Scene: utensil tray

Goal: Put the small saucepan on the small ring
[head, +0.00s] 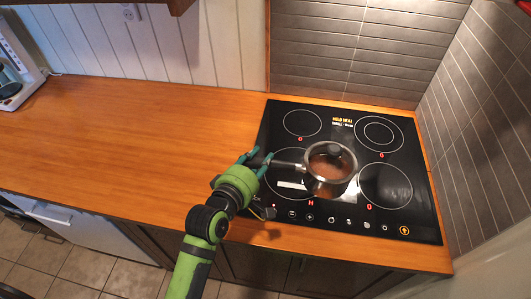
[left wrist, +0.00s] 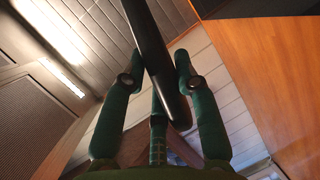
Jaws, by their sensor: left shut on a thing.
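The small saucepan (head: 322,187) is a steel pot with a dark knob on top and brownish contents showing. It is over the front middle of the black hob, overlapping the front left ring; I cannot tell whether it touches the glass. Its handle (head: 289,164) points left into my left gripper (head: 258,163), which is shut on it. In the left wrist view the black handle (left wrist: 150,45) passes between the green fingers of the gripper (left wrist: 158,75). The small ring (head: 302,123) is a thin bare circle at the back left of the hob. My right gripper is not in view.
The hob (head: 342,112) also has a double ring (head: 379,133) at the back right and a greyish ring (head: 385,186) at the front right, both bare. Tiled walls stand behind and right. The wooden counter (head: 130,135) to the left is clear except for a white appliance (head: 18,65).

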